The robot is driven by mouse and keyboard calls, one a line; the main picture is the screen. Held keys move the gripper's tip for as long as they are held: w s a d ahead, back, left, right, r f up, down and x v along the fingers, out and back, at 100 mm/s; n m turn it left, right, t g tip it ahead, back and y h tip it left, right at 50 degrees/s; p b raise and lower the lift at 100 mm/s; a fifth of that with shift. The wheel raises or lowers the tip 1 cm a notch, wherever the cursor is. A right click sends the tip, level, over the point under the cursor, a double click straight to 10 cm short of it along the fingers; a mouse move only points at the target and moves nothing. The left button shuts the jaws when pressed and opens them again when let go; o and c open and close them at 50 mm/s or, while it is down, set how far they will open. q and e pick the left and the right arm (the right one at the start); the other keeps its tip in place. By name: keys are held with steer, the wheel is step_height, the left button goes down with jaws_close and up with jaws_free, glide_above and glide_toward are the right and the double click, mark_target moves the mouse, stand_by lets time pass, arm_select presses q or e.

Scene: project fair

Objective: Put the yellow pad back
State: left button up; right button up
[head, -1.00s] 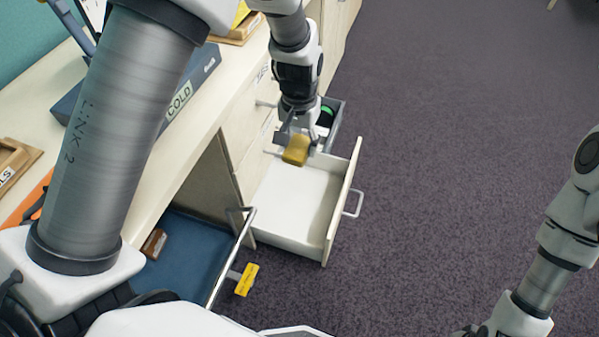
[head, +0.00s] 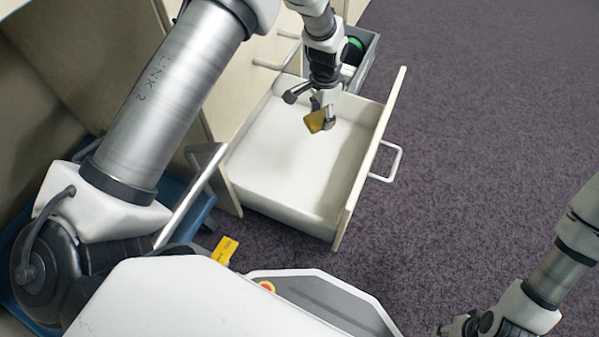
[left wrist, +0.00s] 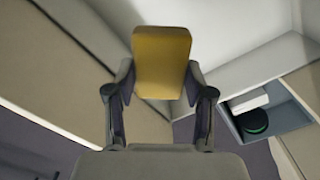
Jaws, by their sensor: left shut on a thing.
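The yellow pad (head: 315,121) is a small rounded block. My left gripper (head: 322,113) is shut on it and holds it over the open white drawer (head: 290,177). In the left wrist view the pad (left wrist: 161,62) sits between the two fingertips of the left gripper (left wrist: 160,92), with the white drawer interior beyond it. The drawer looks empty. I cannot tell exactly how high the pad is above its floor. My right arm shows at the lower right; its fingers are not clearly seen.
A grey bin (head: 366,52) with a dark and green round item stands behind the drawer. The drawer's front has a metal handle (head: 389,163). A blue cart (head: 197,205) with a metal rail and a yellow tag (head: 225,250) is at the left. Carpet at right is clear.

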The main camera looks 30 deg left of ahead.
mark_target(301, 172)
arm_select(q)
steer(key=s+a+f+m+b, duration=0.1)
steer(key=f+m+b, duration=0.1)
steer(key=f, duration=0.6)
steer(key=s+a+f+m+b, duration=0.1)
steer(key=f+m+b, duration=0.2)
steer(key=f+m, duration=0.2)
steer(key=s+a+f+m+b, duration=0.1)
steer(key=a+f+m+b, duration=0.1)
steer(key=f, duration=0.9)
steer(key=shift+s+a+f+m+b, duration=0.1)
steer(key=shift+m+b, duration=0.35)
steer(key=shift+m, duration=0.25)
steer(key=o, duration=1.1)
arm_select(e)
step_height(301, 172, down, 9)
steer(key=shift+w, duration=0.15)
steer(key=shift+d, duration=0.1)
arm_select(q)
step_height(301, 172, up, 8)
steer(key=p, duration=0.4)
steer(key=shift+p, duration=0.35)
arm_select(e)
step_height(301, 172, up, 5)
steer(key=shift+f, duration=0.2)
